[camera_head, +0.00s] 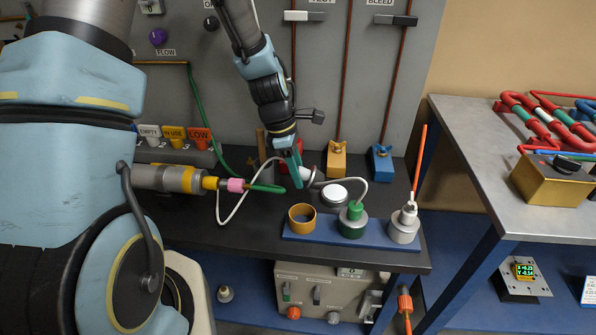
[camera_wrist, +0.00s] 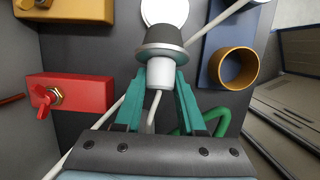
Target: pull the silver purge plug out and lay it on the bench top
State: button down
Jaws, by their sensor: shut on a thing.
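My gripper (camera_head: 299,173) has teal fingers and is shut on a plug-like fitting (camera_wrist: 159,72) with a white stem, a silver rim and a dark grey body. In the wrist view the stem sits between the fingertips (camera_wrist: 160,82). The fitting appears above the dark bench top (camera_head: 265,212); I cannot tell whether it touches anything. I cannot tell for sure whether it is the silver purge plug. A silver-grey socket (camera_head: 404,231) with a pale silver fitting (camera_head: 407,213) in it stands at the right of the blue rack.
The blue rack (camera_head: 378,235) also holds an empty yellow ring (camera_head: 302,218) and a green fitting (camera_head: 353,221). White hose (camera_head: 345,180) runs near my gripper. A white-topped disc (camera_head: 334,192), red (camera_wrist: 70,94), orange (camera_head: 336,160) and blue valve blocks (camera_head: 381,163) stand close by.

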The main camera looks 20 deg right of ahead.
jog(key=shift+c, duration=2.1)
grip_release()
jog(key=b+v, duration=0.2)
jog(key=v, duration=0.8)
jog(key=shift+r, duration=0.3)
